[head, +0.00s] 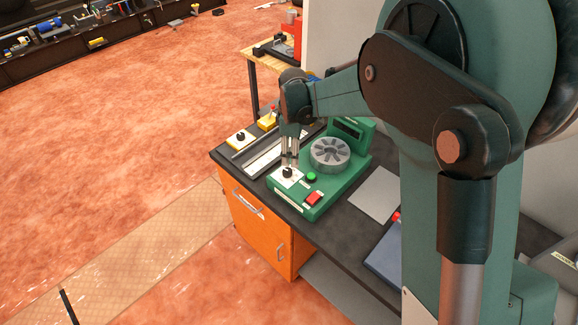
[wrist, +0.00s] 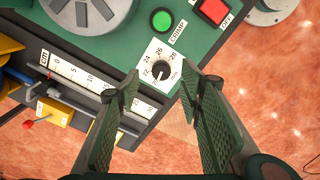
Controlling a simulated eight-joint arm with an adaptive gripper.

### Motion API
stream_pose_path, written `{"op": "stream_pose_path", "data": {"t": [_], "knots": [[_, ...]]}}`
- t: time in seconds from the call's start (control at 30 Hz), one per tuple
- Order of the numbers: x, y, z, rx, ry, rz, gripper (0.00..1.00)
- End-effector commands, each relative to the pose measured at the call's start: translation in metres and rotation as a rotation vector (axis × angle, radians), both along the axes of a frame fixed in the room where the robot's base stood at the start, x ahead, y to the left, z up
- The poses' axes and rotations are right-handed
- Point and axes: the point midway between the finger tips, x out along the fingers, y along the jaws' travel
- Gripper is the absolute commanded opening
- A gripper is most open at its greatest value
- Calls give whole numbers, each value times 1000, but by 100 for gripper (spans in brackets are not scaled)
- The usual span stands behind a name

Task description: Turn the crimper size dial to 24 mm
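The crimper (head: 335,190) is a green machine on the dark bench, with a grey slotted round head. Its size dial (head: 288,172) is a black knob on a white plate at the front left corner. In the wrist view the dial (wrist: 161,70) shows numbers in the twenties around it and "mm" below; the knob's exact setting is too small to read. My gripper (head: 289,161) points down just above the dial. In the wrist view its two green fingers (wrist: 161,88) are apart, on either side of the knob's line, with nothing between them. Contact with the knob cannot be told.
A green crimp button (wrist: 161,20) and a red off button (wrist: 213,10) sit close to the dial. A ruler scale (wrist: 85,80) runs beside the crimper. Yellow blocks with a knob and a lever (head: 240,139) stand on the bench's left end. A grey sheet (head: 375,195) lies right.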

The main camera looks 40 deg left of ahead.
Motion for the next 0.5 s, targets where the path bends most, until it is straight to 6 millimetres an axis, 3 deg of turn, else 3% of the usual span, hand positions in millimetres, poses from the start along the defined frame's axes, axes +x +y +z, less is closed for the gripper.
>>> {"op": "stream_pose_path", "data": {"t": [0.13,0.5], "knots": [[-9,13,-9,-8,5,35,37],[-11,15,-11,-11,7,44,37]]}}
